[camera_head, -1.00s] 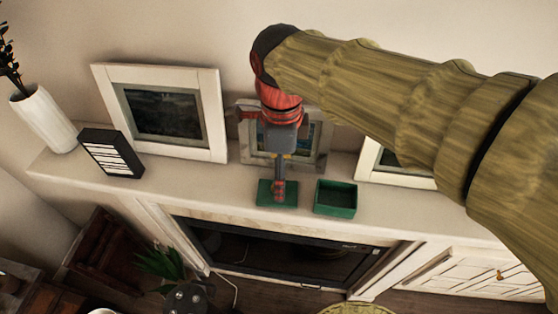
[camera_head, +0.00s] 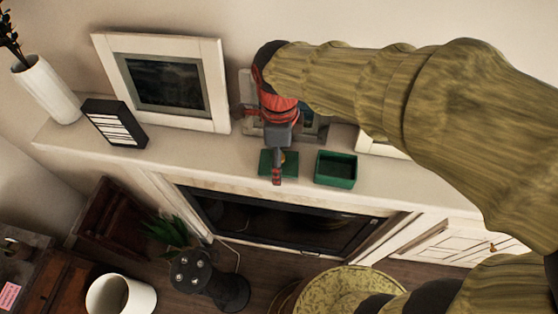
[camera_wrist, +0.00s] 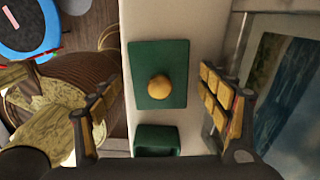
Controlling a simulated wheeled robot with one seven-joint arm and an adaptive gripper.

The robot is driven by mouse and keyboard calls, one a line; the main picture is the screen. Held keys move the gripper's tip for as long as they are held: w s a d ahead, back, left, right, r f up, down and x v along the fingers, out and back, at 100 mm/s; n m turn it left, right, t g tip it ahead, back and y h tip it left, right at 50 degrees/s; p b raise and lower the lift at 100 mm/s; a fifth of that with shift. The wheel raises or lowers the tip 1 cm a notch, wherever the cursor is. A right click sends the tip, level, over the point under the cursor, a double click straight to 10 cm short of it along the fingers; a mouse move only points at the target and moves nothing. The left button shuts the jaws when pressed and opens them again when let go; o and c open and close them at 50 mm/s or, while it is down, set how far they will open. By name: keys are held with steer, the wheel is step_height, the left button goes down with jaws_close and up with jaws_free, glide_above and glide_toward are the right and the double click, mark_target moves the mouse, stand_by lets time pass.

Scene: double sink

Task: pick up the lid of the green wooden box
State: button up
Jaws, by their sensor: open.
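The lid is a flat green rectangle with a round golden knob, lying on the white mantel; it shows in the wrist view (camera_wrist: 175,75) between my open fingers and in the head view (camera_head: 265,163). The open green box (camera_head: 336,169) stands just right of the lid; its edge also shows in the wrist view (camera_wrist: 158,139). My gripper (camera_head: 279,168) is over the lid, fingers apart; in the wrist view (camera_wrist: 165,112) one finger is on each side of the knob, with nothing held. In the head view my gripper hides part of the lid.
The mantel (camera_head: 200,155) is a narrow shelf with a front edge close to the lid. Framed pictures (camera_head: 165,82) lean on the wall behind. A black-and-white box (camera_head: 114,123) and a white vase (camera_head: 45,88) stand left. A fireplace opening lies below.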

steer(key=shift+c, duration=1.1)
steer(key=c, duration=1)
steer(key=shift+r, duration=0.15)
